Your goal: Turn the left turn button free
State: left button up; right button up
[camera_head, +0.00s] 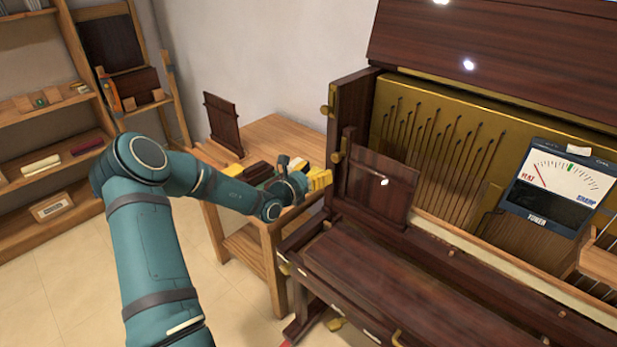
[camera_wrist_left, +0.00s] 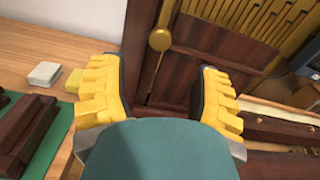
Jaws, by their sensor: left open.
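The left turn button (camera_head: 337,157) is a small brass piece at the left edge of a dark wooden panel (camera_head: 372,192) on the piano. In the left wrist view the turn button (camera_wrist_left: 160,39) has a round lower end and a narrow part running up along the post. My left gripper (camera_head: 319,180) is open, with its yellow padded fingers apart. In the left wrist view the gripper (camera_wrist_left: 160,88) faces the panel (camera_wrist_left: 190,68), and the button shows beyond the gap between the fingers. Nothing is between the fingers. My right gripper is out of view.
A wooden side table (camera_head: 285,135) with dark blocks and a green mat (camera_wrist_left: 50,135) stands left of the piano. Another brass piece (camera_head: 327,112) sits higher on the piano's side. A tuner (camera_head: 560,188) rests at the right. The piano's lid (camera_head: 500,45) is raised.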

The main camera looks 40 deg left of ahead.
pick_arm(q)
jog(key=s, duration=0.3)
jog(key=shift+s+a, duration=0.1)
jog(key=shift+s, duration=0.3)
jog(key=shift+f, duration=0.1)
